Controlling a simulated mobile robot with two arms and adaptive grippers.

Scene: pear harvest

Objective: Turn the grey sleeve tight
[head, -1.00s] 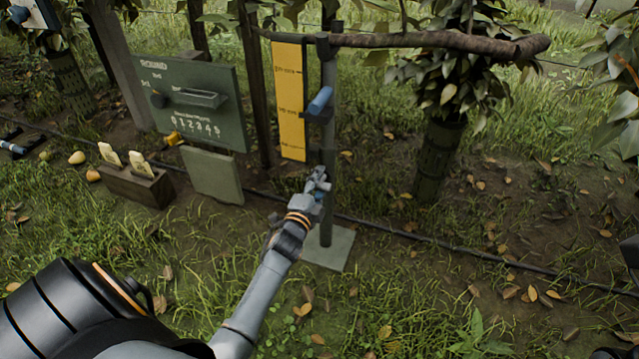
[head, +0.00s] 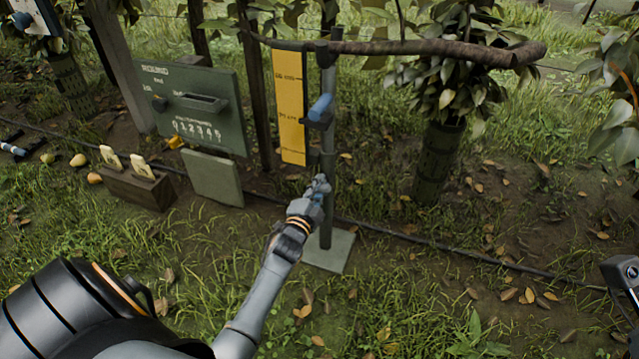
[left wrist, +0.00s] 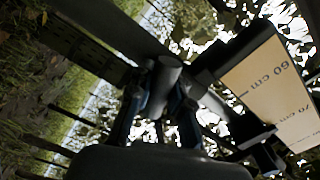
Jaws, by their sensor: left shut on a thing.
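My left gripper (head: 319,187) is at the upright grey post (head: 327,215), just below the yellow measuring board. In the left wrist view, the left gripper (left wrist: 157,105) has a finger on each side of a short dark grey cylinder, which looks like the grey sleeve (left wrist: 165,72). The gripper is shut on it. In the head view the gripper hides the sleeve. How tight the sleeve sits cannot be told.
The yellow board (head: 289,105) and a blue-ended part (head: 320,108) are on the post above my gripper. A branch (head: 430,50) crosses the top. A green sign (head: 190,100) and a wooden box (head: 137,189) stand left. Grass in front is open.

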